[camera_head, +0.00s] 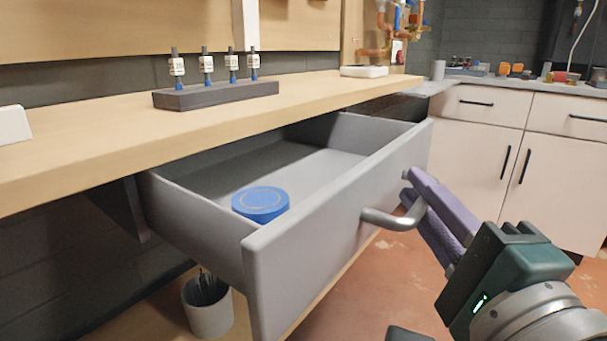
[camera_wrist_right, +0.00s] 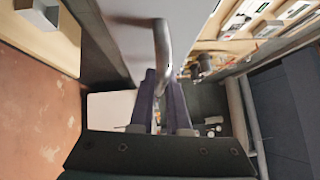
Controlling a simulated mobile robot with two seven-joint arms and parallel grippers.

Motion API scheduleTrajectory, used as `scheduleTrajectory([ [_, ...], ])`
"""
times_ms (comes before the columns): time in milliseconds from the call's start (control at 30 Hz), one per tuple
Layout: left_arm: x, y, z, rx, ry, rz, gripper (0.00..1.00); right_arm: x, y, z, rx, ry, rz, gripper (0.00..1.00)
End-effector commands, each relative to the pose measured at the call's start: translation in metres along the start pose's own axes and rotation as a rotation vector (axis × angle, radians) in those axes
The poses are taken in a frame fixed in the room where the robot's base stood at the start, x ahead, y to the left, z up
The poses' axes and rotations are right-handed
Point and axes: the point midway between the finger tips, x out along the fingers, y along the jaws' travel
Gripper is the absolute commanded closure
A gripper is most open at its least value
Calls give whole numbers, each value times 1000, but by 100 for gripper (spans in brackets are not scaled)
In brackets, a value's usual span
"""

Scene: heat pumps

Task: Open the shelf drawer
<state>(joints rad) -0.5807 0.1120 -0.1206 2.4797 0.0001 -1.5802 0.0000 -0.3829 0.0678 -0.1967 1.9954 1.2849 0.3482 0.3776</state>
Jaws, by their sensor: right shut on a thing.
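The grey shelf drawer (camera_head: 345,222) is pulled well out from under the wooden bench in the head view. A round blue lidded container (camera_head: 260,203) sits inside it. The metal bar handle (camera_head: 393,217) is on the drawer's front. My right gripper (camera_head: 412,198) is at the handle, with its purple fingers on either side of the bar. In the right wrist view the handle (camera_wrist_right: 162,48) runs between the fingertips of my right gripper (camera_wrist_right: 162,80), which is shut on it. My left gripper does not show.
The wooden bench top (camera_head: 110,128) bears a dark rack (camera_head: 215,95) with several small upright fittings. A grey cup (camera_head: 207,305) stands on the lower shelf below the drawer. White cabinets (camera_head: 520,150) stand at the right, with open reddish floor before them.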

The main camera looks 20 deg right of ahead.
Motion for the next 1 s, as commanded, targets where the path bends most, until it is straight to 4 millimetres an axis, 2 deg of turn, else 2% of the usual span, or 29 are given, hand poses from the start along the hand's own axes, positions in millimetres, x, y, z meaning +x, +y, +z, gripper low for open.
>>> scheduleTrajectory([
  [100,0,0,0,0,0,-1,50,-12,-3,-12,-2,-1,-1,100],
  [300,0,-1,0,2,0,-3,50,-23,-6,-22,-1,-1,-1,100],
  [733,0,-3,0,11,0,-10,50,-25,-7,-25,1,1,-3,100],
  [767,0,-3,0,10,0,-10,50,-25,-7,-25,1,1,-3,82],
  [1000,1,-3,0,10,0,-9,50,-25,-7,-25,1,1,-2,55],
])
